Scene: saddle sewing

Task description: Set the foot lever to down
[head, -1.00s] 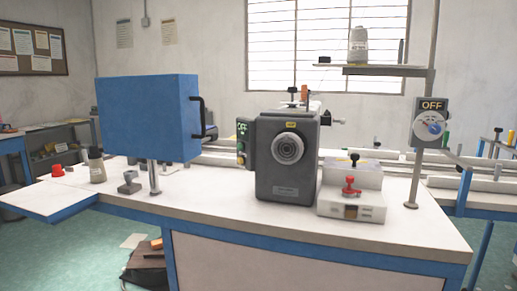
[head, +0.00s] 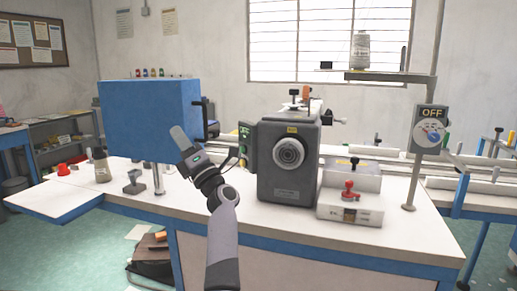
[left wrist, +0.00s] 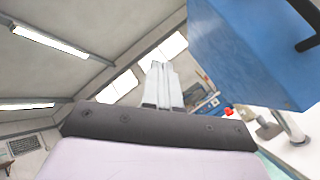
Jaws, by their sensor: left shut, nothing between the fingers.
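The dark grey sewing machine (head: 288,178) stands on the white table with its round handwheel (head: 289,153) facing me. An orange part (head: 306,92) and a black-topped part (head: 294,93) stick up at its top. I cannot tell which part is the foot lever. My left gripper (head: 180,136) is raised left of the machine, in front of the blue box (head: 146,118), pointing up and left. Its fingers are shut and empty, apart from the machine. They also show close together in the left wrist view (left wrist: 158,68). My right gripper is not in view.
A white box with a red knob (head: 348,190) stands right of the machine. A post at the right carries an OFF dial (head: 431,130) and a thread-cone shelf (head: 390,76). Small items (head: 101,167) stand at the table's left. The front tabletop is mostly clear.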

